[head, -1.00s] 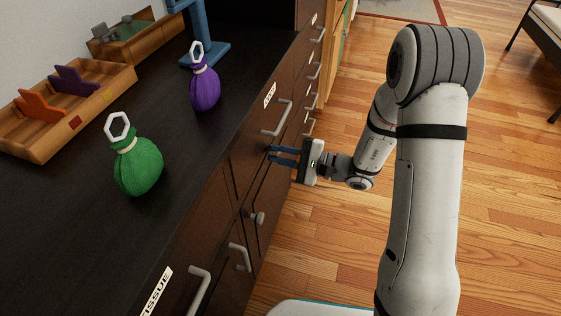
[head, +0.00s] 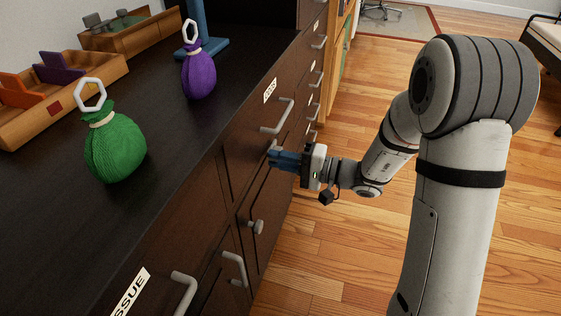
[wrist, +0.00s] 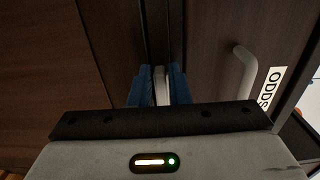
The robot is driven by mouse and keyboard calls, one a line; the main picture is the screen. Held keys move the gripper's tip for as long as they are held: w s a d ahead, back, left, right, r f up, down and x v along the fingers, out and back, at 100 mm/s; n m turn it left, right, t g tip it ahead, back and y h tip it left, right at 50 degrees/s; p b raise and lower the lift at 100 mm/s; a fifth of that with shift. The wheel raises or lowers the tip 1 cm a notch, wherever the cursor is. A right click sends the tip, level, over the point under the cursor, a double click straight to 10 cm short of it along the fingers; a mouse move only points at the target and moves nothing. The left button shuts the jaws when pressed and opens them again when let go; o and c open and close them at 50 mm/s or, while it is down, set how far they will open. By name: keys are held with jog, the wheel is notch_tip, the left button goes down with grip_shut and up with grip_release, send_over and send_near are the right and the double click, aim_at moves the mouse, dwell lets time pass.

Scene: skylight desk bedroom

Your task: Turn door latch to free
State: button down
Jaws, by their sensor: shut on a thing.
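The door latch is a small light-grey tab (wrist: 161,85) on the dark cabinet front, next to a vertical seam in the wrist view. Its tip also shows in the head view (head: 273,148). My gripper (wrist: 161,88) is shut on it, with one blue finger against each side. In the head view my gripper (head: 284,159) reaches the cabinet front from the right, and its fingers hide most of the latch. The dark cabinet door (head: 252,205) with a round grey knob (head: 256,227) is below and looks closed. The latch's exact angle is hard to tell.
A drawer handle (head: 281,119) beside an ODDS label (head: 270,91) is close above my gripper. It also shows in the wrist view (wrist: 244,70). A green bag (head: 115,150) and a purple bag (head: 199,77) stand on the dark top. The wooden floor (head: 340,240) is clear.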

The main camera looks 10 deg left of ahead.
dwell(0.4)
jog(key=c, duration=1.5)
grip_release()
jog(key=d, duration=0.2)
jog(key=d+p, duration=0.1)
jog(key=d, duration=0.2)
jog(key=s+d+p, duration=0.1)
jog(key=d, duration=0.1)
jog(key=shift+s+d, duration=0.1)
jog(key=shift+d, duration=0.25)
